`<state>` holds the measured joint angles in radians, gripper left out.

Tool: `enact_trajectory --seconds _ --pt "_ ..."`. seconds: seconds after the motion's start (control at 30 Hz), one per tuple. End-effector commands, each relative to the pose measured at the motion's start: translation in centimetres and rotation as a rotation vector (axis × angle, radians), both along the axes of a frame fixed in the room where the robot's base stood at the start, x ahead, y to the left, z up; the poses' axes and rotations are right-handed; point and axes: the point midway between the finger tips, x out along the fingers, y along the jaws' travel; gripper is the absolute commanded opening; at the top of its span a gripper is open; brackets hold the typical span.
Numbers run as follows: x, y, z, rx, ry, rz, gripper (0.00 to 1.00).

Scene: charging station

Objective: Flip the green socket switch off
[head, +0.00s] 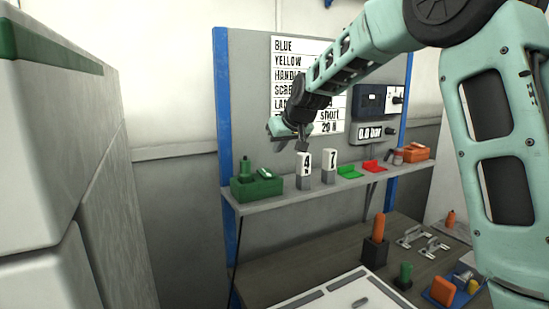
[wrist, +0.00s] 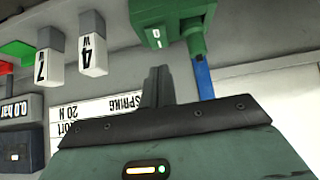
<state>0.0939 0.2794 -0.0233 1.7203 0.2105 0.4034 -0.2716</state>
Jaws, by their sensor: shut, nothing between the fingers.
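The green socket (head: 262,188) is a box at the left end of the shelf, with a dark green upright piece (head: 246,166) in its left part. It shows upside down at the top of the wrist view (wrist: 185,12). A small pale switch plate (head: 265,173) is on its top right; in the wrist view this plate (wrist: 156,37) faces me with small marks, but its position is not clear. My gripper (head: 302,145) is shut and empty, above and to the right of the socket, over the "4" block. In the wrist view its fingertips (wrist: 158,72) are below the switch plate, apart from it.
White blocks marked 4 (head: 304,168) and 7 (head: 329,166) stand just right of the socket. Green (head: 349,171) and red (head: 373,166) trays and an orange box (head: 416,153) are further right. A blue post (head: 226,130) is at the left. A lettered board (head: 290,95) hangs behind.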

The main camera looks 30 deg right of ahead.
Motion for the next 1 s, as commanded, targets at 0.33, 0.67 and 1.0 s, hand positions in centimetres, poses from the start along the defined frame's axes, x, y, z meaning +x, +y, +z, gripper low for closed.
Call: enact_trajectory --seconds 0.33,0.67,1.0 --pt "-3.6 0.0 2.6 0.000 -0.001 0.000 0.00" --pt "-3.9 0.0 2.9 0.000 0.001 0.000 0.00" --pt "-4.0 0.5 2.7 0.002 0.006 0.008 0.00"
